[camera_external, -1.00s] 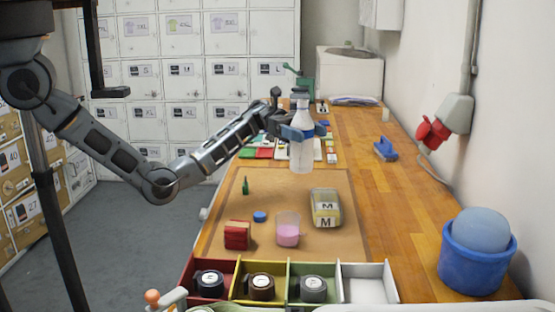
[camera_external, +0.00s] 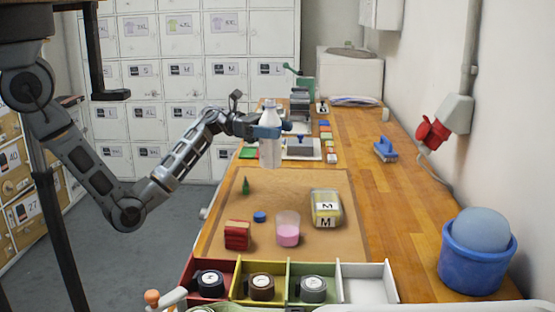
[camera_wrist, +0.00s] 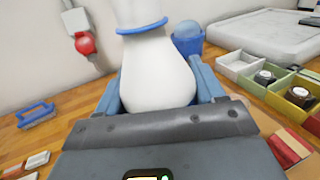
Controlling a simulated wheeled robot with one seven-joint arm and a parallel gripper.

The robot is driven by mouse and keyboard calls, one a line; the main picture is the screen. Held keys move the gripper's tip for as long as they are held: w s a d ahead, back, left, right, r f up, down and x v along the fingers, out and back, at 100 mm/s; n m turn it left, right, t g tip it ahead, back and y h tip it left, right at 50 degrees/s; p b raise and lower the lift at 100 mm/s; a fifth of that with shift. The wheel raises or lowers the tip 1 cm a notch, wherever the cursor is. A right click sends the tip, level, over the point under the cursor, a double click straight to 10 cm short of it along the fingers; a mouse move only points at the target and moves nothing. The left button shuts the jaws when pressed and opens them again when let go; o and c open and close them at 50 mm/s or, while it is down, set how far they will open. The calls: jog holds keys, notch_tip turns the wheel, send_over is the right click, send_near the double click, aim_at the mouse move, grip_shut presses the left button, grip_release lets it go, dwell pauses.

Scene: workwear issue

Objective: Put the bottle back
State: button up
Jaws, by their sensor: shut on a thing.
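The bottle (camera_external: 269,143) is whitish and translucent, and it hangs upright above the bench, near the far left corner of the brown mat (camera_external: 345,192). My gripper (camera_external: 268,132) is shut on the bottle around its body. In the wrist view the bottle (camera_wrist: 155,70), with a blue ring at its neck, sits between the two blue fingers of my gripper (camera_wrist: 160,92). The bottle's top is cut off in the wrist view.
On the mat stand a cup of pink liquid (camera_external: 288,229), a red block (camera_external: 237,235), a blue cap (camera_external: 260,217), a small green cone (camera_external: 245,186) and a clear box marked M (camera_external: 326,208). A divided tray (camera_external: 365,283) is in front. A blue brush (camera_external: 385,149) and blue bucket (camera_external: 475,265) stand right.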

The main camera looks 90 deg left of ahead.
jog(key=shift+f, duration=0.55)
jog(key=shift+a+f, duration=0.2)
jog(key=shift+f, duration=0.05)
jog(key=w+a+f, duration=0.1)
jog(key=a+f, duration=0.9)
jog(key=a, duration=0.1)
jog(key=shift+w+f, duration=0.35)
jog(key=shift+f, duration=0.05)
jog(key=shift+f, duration=0.1)
jog(key=o, duration=1.3)
jog(key=shift+c, duration=0.2)
jog(key=b+v, duration=0.1)
jog(key=v, duration=1.1)
